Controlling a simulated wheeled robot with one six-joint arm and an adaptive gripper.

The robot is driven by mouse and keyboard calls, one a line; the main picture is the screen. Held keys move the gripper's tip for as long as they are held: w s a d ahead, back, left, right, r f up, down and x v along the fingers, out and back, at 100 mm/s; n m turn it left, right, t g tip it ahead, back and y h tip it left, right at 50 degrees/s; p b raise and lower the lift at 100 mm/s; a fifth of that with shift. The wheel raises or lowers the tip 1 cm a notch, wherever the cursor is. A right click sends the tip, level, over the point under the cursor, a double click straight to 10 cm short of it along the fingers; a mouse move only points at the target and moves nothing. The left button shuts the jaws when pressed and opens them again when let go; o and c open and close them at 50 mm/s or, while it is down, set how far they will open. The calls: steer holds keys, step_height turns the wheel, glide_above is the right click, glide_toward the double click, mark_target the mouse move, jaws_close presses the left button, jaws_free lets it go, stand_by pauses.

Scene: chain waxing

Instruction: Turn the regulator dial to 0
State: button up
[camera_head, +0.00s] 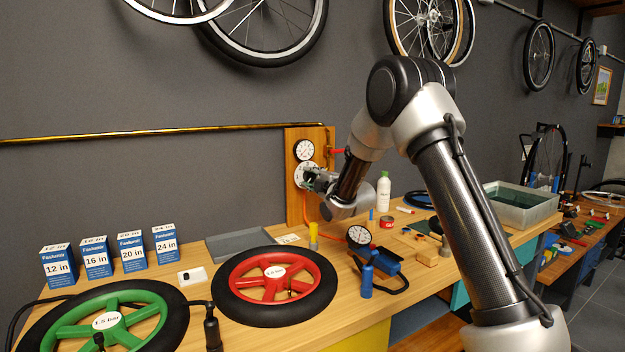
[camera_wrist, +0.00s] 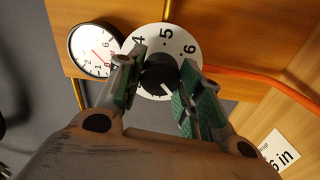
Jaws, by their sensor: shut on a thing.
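The regulator dial is a white disc with black numbers and a dark centre knob, mounted on a wooden wall panel (camera_head: 294,215). In the wrist view the dial (camera_wrist: 167,38) shows 4, 5 and 6 along its upper edge, and its lower part is hidden behind my fingers. My gripper (camera_wrist: 160,82) has its green-padded fingers on both sides of the black knob (camera_wrist: 160,72) and is shut on it. In the head view my gripper (camera_head: 312,180) reaches the dial (camera_head: 299,174) and covers part of it. A pressure gauge (camera_wrist: 93,49) with a red needle sits beside the dial.
A red handle (camera_head: 337,151) and orange hose (camera_head: 308,208) are close to the dial. On the bench are a red wheel (camera_head: 240,281), a green wheel (camera_head: 70,333), blue boxes (camera_head: 58,268), a grey tray (camera_head: 238,244), a pump gauge (camera_head: 359,235) and a white bottle (camera_head: 384,190).

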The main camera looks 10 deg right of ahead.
steer(key=o, duration=1)
steer(key=shift+o, duration=0.2)
steer(key=v, duration=1.2)
steer(key=shift+s+d+r, duration=0.1)
